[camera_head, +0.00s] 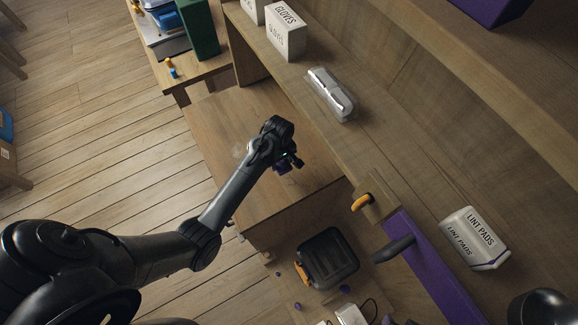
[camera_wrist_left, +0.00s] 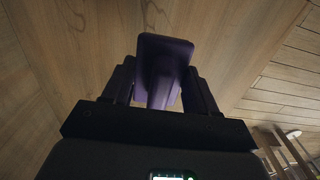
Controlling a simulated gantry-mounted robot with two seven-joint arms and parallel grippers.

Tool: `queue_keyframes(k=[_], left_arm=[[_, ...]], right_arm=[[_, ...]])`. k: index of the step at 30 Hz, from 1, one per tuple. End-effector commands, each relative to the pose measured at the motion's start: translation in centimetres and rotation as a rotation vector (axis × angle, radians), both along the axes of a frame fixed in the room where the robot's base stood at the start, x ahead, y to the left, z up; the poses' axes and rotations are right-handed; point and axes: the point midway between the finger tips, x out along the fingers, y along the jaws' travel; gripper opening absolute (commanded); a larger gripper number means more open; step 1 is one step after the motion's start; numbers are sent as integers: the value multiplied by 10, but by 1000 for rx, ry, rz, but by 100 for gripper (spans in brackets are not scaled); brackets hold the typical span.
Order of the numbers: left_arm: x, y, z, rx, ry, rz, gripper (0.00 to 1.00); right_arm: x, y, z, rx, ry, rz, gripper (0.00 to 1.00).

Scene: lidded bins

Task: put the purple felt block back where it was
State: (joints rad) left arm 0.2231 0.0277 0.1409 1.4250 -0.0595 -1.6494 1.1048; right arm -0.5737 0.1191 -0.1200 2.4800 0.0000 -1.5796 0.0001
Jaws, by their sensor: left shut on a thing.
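My left gripper (camera_head: 290,163) is over the lower wooden surface (camera_head: 225,115) in the middle of the head view. It is shut on the purple felt block (camera_head: 281,169), which shows only as a small dark purple patch there. In the left wrist view the purple felt block (camera_wrist_left: 163,60) stands out between the two black fingers of the left gripper (camera_wrist_left: 162,88), with wood behind it. I cannot tell from these views whether the block touches the wood. My right gripper is not in view.
A black lidded bin (camera_head: 328,258) stands below the gripper in the head view. A purple panel with a dark handle (camera_head: 395,249) lies to its right. The shelf holds a grey case (camera_head: 331,93), a gloves box (camera_head: 287,32) and lint pads (camera_head: 474,238). Small purple bits lie near the bin.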

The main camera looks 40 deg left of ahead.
Motion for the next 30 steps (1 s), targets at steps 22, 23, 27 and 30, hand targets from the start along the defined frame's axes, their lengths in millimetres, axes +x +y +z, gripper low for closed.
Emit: queue_keyframes(k=[22, 23, 27, 30], left_arm=[[-1, 0, -87, 0, 3, 0, 29], [-1, 0, -90, 1, 3, 0, 29], [0, 1, -97, 0, 1, 0, 29], [0, 0, -98, 1, 0, 0, 29]], right_arm=[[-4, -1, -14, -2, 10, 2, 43], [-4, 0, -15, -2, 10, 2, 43], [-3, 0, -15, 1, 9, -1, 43], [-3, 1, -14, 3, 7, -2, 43]])
